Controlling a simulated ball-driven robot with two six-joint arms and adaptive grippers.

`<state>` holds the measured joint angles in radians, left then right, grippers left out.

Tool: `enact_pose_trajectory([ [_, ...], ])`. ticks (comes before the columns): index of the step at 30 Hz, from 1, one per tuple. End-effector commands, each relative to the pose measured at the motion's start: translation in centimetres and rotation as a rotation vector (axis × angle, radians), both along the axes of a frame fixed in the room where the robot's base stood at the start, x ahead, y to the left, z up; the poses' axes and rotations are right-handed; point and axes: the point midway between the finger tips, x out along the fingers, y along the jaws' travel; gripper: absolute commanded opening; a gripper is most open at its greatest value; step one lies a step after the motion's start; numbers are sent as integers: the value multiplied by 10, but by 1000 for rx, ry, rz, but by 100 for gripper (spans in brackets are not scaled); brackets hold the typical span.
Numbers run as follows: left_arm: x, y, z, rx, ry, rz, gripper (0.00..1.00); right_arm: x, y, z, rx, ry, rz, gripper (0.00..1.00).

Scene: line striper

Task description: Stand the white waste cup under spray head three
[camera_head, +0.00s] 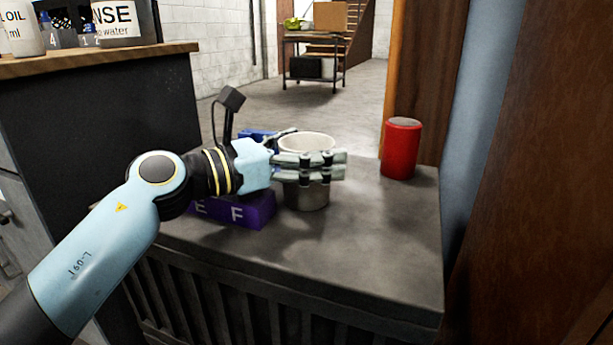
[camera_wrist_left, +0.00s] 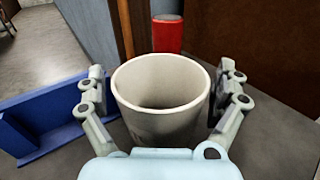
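The white waste cup (camera_head: 306,143) stands upright on a grey bench top (camera_head: 375,255), its lower part shaded grey. My left gripper (camera_head: 322,166) reaches in from the left, its fingers on either side of the cup. In the left wrist view, the cup's open rim (camera_wrist_left: 160,62) lies between the two fingers of the left gripper (camera_wrist_left: 162,95). A narrow gap seems to show on both sides, so the gripper looks open around the cup. The near finger hides part of the cup in the head view. No spray head and no right gripper show.
A red canister (camera_head: 401,150) stands at the bench's back right. A purple block lettered E and F (camera_head: 240,212) lies beside the cup, under my left wrist. A blue holder (camera_wrist_left: 50,112) lies left of it in the wrist view. The front right bench is clear.

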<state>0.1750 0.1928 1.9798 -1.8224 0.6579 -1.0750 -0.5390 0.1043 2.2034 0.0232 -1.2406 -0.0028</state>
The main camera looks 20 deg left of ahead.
Motion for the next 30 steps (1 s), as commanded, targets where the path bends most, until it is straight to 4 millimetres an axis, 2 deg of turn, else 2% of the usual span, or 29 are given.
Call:
enact_pose_trajectory([
  [2, 0, 0, 0, 0, 0, 0, 88, 0, 0, 0, 0, 0, 0, 100],
  [11, 0, 0, 0, 0, 0, 0, 49, 0, 0, 0, 0, 1, 0, 100],
  [23, 0, 0, 1, -1, -1, 0, 46, 0, 0, 0, 0, 1, 0, 100],
  [29, 2, 4, 10, 0, -3, -1, 46, 0, -1, 2, -3, 2, -2, 100],
  [30, 3, 5, 13, 0, -4, -2, 46, -3, -3, -5, -7, 17, -3, 100],
])
